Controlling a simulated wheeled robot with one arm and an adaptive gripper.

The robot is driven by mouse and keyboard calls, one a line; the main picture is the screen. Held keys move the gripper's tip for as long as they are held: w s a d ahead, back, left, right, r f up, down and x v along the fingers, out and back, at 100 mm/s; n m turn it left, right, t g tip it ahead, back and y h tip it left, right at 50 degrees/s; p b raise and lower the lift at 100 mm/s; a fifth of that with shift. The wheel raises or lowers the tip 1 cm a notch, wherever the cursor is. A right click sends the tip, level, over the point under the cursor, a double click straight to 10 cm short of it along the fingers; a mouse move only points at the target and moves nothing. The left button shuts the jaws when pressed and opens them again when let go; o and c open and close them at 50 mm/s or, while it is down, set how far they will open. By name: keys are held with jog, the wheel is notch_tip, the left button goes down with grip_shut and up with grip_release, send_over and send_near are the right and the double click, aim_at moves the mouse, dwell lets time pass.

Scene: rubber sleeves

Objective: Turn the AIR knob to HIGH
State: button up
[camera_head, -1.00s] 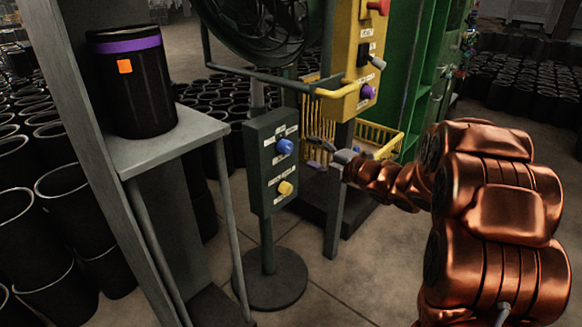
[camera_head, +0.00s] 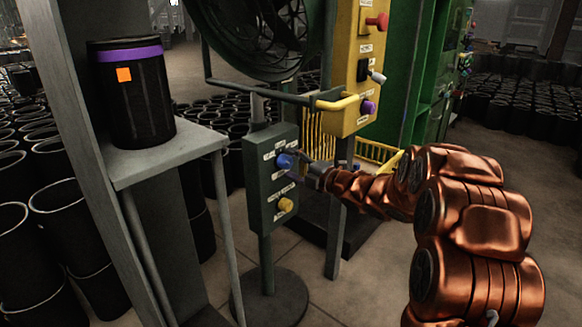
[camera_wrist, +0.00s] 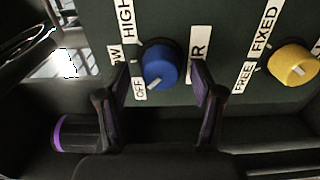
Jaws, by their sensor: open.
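The blue AIR knob (camera_head: 286,160) is on the upper part of a dark green control box (camera_head: 258,200). In the wrist view the blue knob (camera_wrist: 158,62) has labels HIGH, OFF and a partly hidden one ending in W. A pale mark on its lower left edge points towards OFF. My gripper (camera_wrist: 160,75) is open, with one finger on each side of the knob; whether they touch it I cannot tell. In the head view my gripper (camera_head: 306,170) reaches the knob from the right. A partly covered label ending in R shows beside the right finger.
A yellow knob (camera_head: 286,205) with FREE and FIXED labels sits below on the same box; it also shows in the wrist view (camera_wrist: 293,64). A yellow panel (camera_head: 352,70) and its yellow handle stand just behind. A shelf with a black cylinder (camera_head: 130,95) is at left.

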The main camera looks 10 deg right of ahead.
jog(key=shift+w+a, duration=0.15)
jog(key=shift+c, duration=0.4)
jog(key=c, duration=1.1)
